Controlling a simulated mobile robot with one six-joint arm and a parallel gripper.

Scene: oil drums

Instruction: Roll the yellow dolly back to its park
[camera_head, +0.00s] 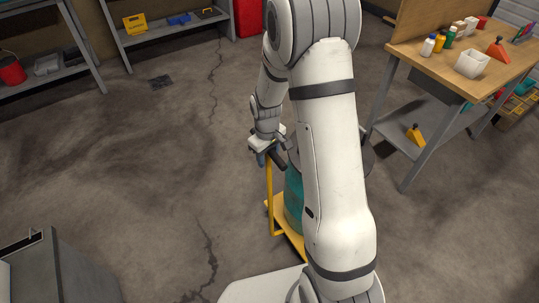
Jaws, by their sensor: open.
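The yellow dolly (284,237) stands on the concrete floor in the middle of the head view, partly hidden behind my arm. Its upright yellow handle frame (270,200) rises on its left side. A teal drum (293,200) stands on the dolly, mostly covered by my arm. My gripper (268,158) is at the top of the handle, with its fingers open at the dark grip bar. I cannot tell whether the fingers touch the bar. I cannot make out a marked park spot for the dolly.
A workbench (460,73) with bottles and a white bin (472,63) stands at the right. Metal shelves (168,32) line the back left, with a red container (248,18) beside them. A grey cabinet (75,265) is at the front left.

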